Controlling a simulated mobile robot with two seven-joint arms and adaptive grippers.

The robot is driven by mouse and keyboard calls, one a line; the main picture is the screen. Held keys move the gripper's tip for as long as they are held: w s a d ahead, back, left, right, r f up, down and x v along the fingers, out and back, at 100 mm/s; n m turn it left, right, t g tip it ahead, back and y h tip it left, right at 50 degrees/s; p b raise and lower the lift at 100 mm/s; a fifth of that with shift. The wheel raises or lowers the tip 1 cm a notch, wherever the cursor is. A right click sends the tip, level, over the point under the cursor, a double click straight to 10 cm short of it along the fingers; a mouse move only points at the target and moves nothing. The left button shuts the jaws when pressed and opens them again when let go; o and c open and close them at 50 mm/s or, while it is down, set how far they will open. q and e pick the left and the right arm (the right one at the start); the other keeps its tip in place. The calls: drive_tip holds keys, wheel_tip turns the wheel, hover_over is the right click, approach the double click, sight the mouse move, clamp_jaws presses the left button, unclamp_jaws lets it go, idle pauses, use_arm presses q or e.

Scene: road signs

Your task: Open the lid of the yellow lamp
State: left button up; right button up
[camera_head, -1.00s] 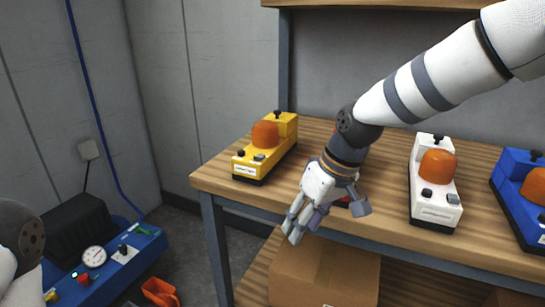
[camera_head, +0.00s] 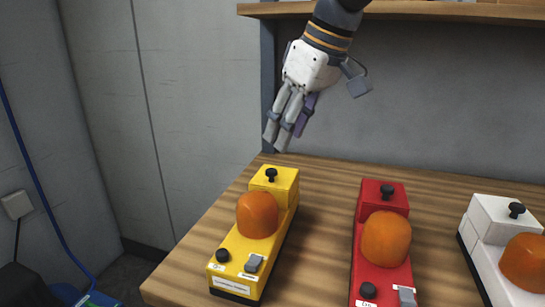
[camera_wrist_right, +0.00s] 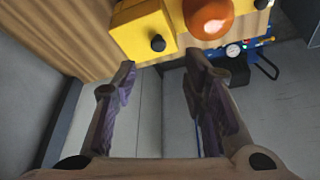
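The yellow lamp (camera_head: 240,262) stands on the wooden table, with an orange dome (camera_head: 258,214) and, at its far end, a raised yellow box part (camera_head: 284,186) topped by a black knob (camera_head: 271,174). That box part looks closed. My right gripper (camera_head: 281,140) is in the air above and behind the lamp's far end, fingers pointing down. In the right wrist view its two fingers (camera_wrist_right: 163,75) are apart with nothing between them. The black knob (camera_wrist_right: 158,43) shows just beyond the fingertips there, and the orange dome (camera_wrist_right: 208,14) is farther off. My left gripper is not in view.
A red lamp (camera_head: 372,262) and a white lamp (camera_head: 488,262) stand to the right on the wooden table (camera_head: 318,245). A shelf (camera_head: 420,12) runs above the table's back. A grey wall is behind. Bare tabletop lies between the yellow and red lamps.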

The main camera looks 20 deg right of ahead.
sight(272, 170)
drive_tip(key=x, duration=0.8)
drive_tip(key=shift+w+f, duration=0.15)
drive_tip(key=shift+w, duration=0.05)
clamp_jaws()
